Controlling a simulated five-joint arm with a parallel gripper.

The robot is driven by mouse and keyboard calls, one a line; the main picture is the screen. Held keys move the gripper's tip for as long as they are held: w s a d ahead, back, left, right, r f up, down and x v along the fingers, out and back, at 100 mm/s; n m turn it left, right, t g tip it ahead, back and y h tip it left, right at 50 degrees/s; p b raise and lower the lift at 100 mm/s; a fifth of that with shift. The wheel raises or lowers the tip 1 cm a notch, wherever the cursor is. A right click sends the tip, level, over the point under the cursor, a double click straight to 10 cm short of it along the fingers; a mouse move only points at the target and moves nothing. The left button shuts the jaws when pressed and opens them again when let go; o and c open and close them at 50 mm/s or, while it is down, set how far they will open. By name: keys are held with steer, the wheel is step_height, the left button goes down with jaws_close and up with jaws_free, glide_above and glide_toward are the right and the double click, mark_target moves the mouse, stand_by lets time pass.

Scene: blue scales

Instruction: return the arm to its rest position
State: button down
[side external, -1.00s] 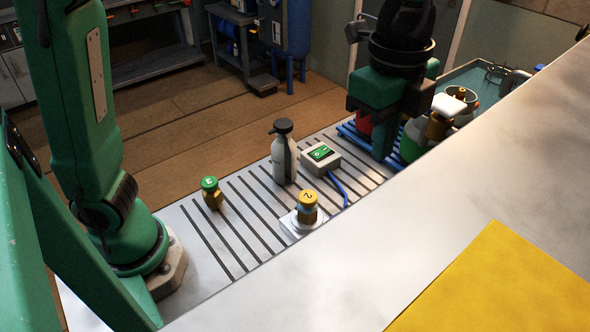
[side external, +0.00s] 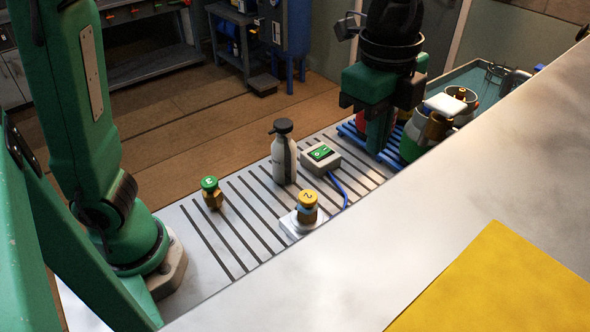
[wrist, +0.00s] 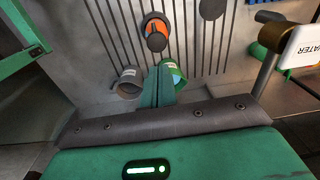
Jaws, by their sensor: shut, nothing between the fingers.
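My gripper (side external: 380,140) is at the upper right of the side view, above the blue slatted rack (side external: 352,138). Its dark green fingers are together with nothing between them. In the wrist view the shut fingers (wrist: 158,88) point away over the grey slotted surface, between two open cup-like rims (wrist: 130,82). A brass weight with a yellow top (side external: 307,205) stands on the small white scale plate (side external: 290,226). A brass weight with a green top (side external: 211,192) stands on the slotted bench to its left.
A grey bottle with a black cap (side external: 284,158) and a display box (side external: 321,157) with a blue cable stand mid-bench. Several jars, one green and white (side external: 412,143), crowd beside my gripper. A yellow sheet (side external: 500,285) lies on the pale foreground surface.

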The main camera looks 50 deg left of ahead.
steer(key=s+a+n+t, duration=0.25)
steer(key=a+n, duration=0.55)
steer(key=a, duration=0.7)
steer(key=s+a+f+n+t, duration=0.2)
steer(key=s+a+f+n, duration=0.4)
steer(key=s+a+n, duration=0.2)
steer(key=shift+s+a+n+t, duration=0.15)
steer(key=shift+a+n+t, duration=0.2)
steer(key=shift+a+n, duration=0.55)
steer(key=shift+a, duration=0.2)
